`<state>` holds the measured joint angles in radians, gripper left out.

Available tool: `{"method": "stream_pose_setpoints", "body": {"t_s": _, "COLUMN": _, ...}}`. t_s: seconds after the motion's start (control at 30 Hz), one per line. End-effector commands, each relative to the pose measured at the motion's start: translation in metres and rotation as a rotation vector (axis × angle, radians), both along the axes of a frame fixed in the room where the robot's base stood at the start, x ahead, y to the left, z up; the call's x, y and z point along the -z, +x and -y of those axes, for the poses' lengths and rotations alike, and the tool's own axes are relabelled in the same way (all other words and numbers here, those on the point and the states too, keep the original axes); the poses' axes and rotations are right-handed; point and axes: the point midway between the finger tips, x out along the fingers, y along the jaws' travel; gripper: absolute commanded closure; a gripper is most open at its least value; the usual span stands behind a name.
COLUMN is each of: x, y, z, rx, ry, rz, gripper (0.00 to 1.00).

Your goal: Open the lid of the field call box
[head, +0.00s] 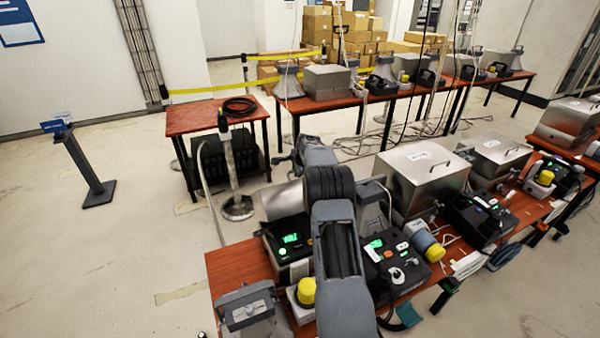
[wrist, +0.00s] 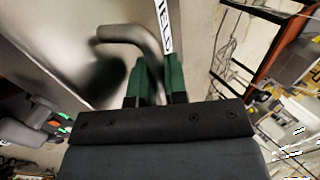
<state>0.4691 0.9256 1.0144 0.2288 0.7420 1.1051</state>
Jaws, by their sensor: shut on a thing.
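The wrist view shows a grey metal surface (wrist: 62,38) of a box, with a white label (wrist: 163,28) whose visible letters read like the end of "FIELD". A curved grey handle (wrist: 132,36) stands out from this surface. My gripper (wrist: 150,80) has its green fingers closed on the handle. In the head view, my arm hides the gripper and much of a silver metal box (head: 280,202) on the near table. I cannot tell from these views how far its lid is raised.
The near red-brown table (head: 235,272) holds black phone units with green displays (head: 290,238), yellow-capped units (head: 306,292) and another steel box (head: 415,185) right of my arm. A small table (head: 195,115) with a coiled cable stands behind. The floor at left (head: 100,240) is mostly clear.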

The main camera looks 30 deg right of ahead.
Motion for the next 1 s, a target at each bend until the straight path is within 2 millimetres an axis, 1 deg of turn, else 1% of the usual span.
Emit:
{"method": "stream_pose_setpoints", "body": {"t_s": 0.27, "x": -0.0015, "y": 0.0065, "z": 0.0011, "rx": 0.000, "ry": 0.008, "rz": -0.032, "gripper": 1.00}}
{"method": "stream_pose_setpoints", "body": {"t_s": 0.7, "x": -0.0012, "y": 0.0067, "z": 0.0012, "rx": 0.000, "ry": 0.010, "rz": -0.038, "gripper": 1.00}}
{"method": "stream_pose_setpoints", "body": {"t_s": 0.73, "x": -0.0012, "y": 0.0067, "z": 0.0012, "rx": 0.000, "ry": 0.010, "rz": -0.038, "gripper": 0.85}}
{"method": "stream_pose_setpoints", "body": {"t_s": 0.93, "x": -0.0012, "y": 0.0067, "z": 0.0012, "rx": 0.000, "ry": 0.009, "rz": -0.037, "gripper": 0.65}}
{"method": "stream_pose_setpoints", "body": {"t_s": 0.97, "x": -0.0011, "y": 0.0068, "z": 0.0012, "rx": 0.000, "ry": 0.009, "rz": -0.037, "gripper": 0.63}}
{"method": "stream_pose_setpoints", "body": {"t_s": 1.0, "x": -0.0011, "y": 0.0067, "z": 0.0012, "rx": 0.000, "ry": 0.008, "rz": -0.038, "gripper": 0.63}}
